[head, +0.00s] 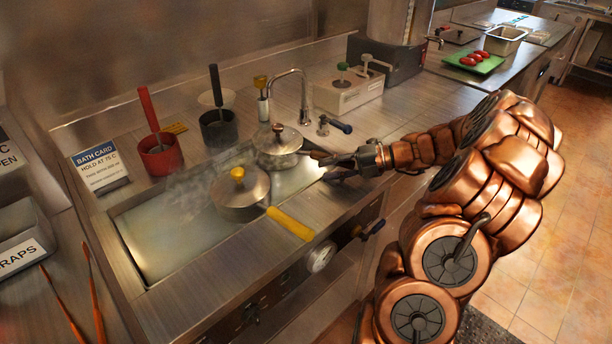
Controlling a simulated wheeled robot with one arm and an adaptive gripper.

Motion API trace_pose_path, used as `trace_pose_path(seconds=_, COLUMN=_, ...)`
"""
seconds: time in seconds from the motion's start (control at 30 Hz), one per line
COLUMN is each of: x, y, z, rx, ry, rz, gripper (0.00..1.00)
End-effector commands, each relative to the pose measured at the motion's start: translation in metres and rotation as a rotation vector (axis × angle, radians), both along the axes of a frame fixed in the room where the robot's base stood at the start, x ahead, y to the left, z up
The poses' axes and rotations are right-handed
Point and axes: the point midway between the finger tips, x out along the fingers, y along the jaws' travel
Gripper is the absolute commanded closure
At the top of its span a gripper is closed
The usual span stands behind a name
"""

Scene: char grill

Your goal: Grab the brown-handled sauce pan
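A steel sauce pan with a lid (278,146) sits at the back right of the steaming bath, close to the tap. Its short dark brown handle (314,154) points right, toward my gripper. My gripper (335,166) is at the end of the copper arm, reaching in from the right, with its dark fingers at or beside the handle's end. The fingers are small and overlap the handle, so I cannot tell whether they are open or closed on it. A second lidded pan (240,196) with a yellow handle (290,223) is nearer, in front of the first.
The steaming bath (160,245) is sunk in the steel counter. Red (160,157) and black (219,130) pots with upright handles stand behind it. A tap (304,95) rises behind the brown-handled pan. Counter right of the tap is partly clear. A bath card (101,168) stands left.

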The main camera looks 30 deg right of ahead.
Motion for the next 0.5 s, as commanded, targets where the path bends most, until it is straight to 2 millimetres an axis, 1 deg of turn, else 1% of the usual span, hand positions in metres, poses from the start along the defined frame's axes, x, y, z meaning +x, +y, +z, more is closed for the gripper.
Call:
trace_pose_path(seconds=0.1, x=-0.0001, y=-0.0002, z=-0.0004, rx=-0.001, ry=0.001, rz=0.000, gripper=0.68)
trace_pose_path(seconds=0.13, x=-0.0001, y=-0.0002, z=-0.0004, rx=-0.001, ry=0.001, rz=0.000, gripper=0.70)
trace_pose_path(seconds=0.4, x=-0.0004, y=-0.0007, z=-0.0006, rx=-0.001, ry=0.001, rz=0.000, gripper=0.98)
trace_pose_path(seconds=0.43, x=-0.0004, y=-0.0007, z=-0.0006, rx=-0.001, ry=0.001, rz=0.000, gripper=1.00)
trace_pose_path(seconds=0.5, x=-0.0005, y=-0.0008, z=-0.0006, rx=-0.002, ry=0.001, rz=-0.001, gripper=1.00)
